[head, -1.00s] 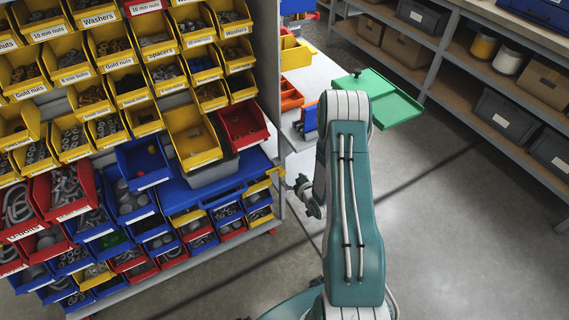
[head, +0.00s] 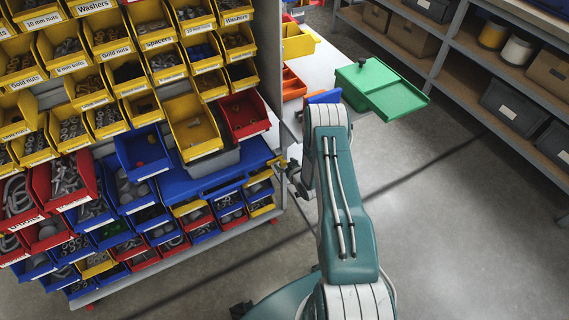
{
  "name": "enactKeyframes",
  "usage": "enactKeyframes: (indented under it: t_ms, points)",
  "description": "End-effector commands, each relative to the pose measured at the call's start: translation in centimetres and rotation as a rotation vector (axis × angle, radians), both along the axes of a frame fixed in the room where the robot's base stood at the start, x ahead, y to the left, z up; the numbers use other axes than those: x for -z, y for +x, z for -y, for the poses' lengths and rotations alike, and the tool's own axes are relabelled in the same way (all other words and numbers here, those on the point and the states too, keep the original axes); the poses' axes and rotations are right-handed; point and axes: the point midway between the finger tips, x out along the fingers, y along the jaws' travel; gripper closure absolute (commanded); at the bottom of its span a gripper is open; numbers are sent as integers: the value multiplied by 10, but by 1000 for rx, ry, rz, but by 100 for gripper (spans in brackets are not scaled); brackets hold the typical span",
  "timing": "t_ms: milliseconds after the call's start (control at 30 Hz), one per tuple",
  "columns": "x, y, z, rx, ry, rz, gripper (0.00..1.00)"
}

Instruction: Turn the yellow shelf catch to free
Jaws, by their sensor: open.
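The yellow shelf catch (head: 280,162) is a small yellow piece at the right edge of the bin rack, level with the blue ledge. It is tiny here, and I cannot tell which way it is turned. My gripper (head: 290,168) is right at the catch, on its right side. The gripper is open, but its fingers are small and partly hidden by my arm. I cannot tell whether they touch the catch or are around it.
The rack of yellow, red and blue bins (head: 120,110) fills the left. A pale table (head: 322,68) with a green tray (head: 392,98) stands behind my arm. Grey shelving (head: 455,55) with boxes is at the upper right. The floor on the right is clear.

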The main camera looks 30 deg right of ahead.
Motion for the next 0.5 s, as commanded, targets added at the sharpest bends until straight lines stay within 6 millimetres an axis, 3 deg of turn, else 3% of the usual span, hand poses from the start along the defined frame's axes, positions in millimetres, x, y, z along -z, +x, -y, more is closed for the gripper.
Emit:
enactKeyframes:
  t_ms: [333,500]
  points:
    - [2,5,0,0,0,-2,18]
    - [2,4,0,0,0,-1,94]
